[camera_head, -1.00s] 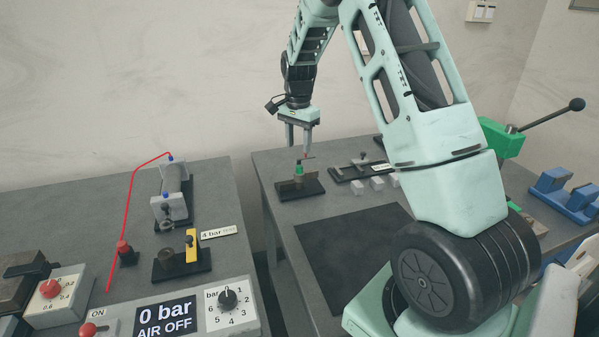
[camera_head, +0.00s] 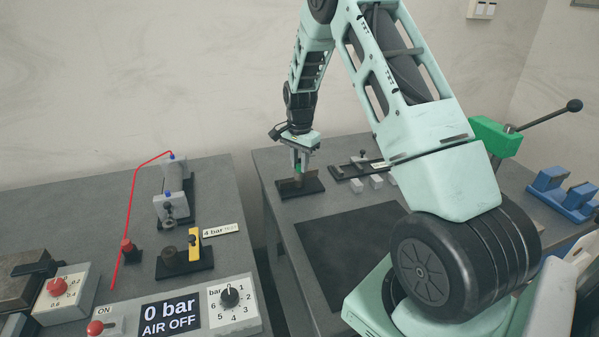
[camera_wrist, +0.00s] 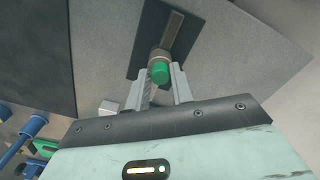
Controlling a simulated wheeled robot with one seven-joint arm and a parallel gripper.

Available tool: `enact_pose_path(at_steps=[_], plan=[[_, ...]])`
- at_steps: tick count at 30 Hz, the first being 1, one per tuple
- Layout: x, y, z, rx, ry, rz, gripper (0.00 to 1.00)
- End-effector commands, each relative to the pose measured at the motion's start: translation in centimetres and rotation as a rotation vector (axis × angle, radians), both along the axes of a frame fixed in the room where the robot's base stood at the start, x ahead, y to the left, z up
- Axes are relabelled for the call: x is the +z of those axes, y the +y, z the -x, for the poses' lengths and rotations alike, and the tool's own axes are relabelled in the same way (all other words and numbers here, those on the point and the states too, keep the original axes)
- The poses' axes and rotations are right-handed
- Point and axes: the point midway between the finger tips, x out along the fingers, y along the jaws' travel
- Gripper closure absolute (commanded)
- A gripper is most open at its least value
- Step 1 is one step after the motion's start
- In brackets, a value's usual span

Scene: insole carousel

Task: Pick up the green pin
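The green pin (camera_wrist: 160,72) stands in a brass-coloured holder on a black base plate (camera_head: 312,187) at the back of the right table. In the head view the pin's green top (camera_head: 298,168) shows between the fingers. My gripper (camera_head: 299,165) points down over the plate, with its fingers around the pin's top. In the wrist view my gripper (camera_wrist: 163,75) has one finger on each side of the green head. A gap shows at the right finger; contact on the left is unclear. The pin's lower part is hidden in the holder.
A black fixture (camera_head: 350,170) and small clear blocks (camera_head: 376,181) stand right of the base plate. A dark mat (camera_head: 350,250) lies in front, bare. Blue blocks (camera_head: 562,195) and a green lever press (camera_head: 495,135) are at the right.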

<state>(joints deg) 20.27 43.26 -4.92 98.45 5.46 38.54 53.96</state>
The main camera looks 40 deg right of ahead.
Motion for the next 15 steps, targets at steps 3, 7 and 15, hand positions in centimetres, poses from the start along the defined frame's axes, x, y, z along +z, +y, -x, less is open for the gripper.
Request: enact_pose_path(at_steps=[3,7,15], plan=[[0.0,0.0,0.0,0.0,0.0,0.0,1.0],[0.0,0.0,0.0,0.0,-0.001,0.0,1.0],[1.3,0.0,-0.1,0.001,-0.004,0.002,1.0]])
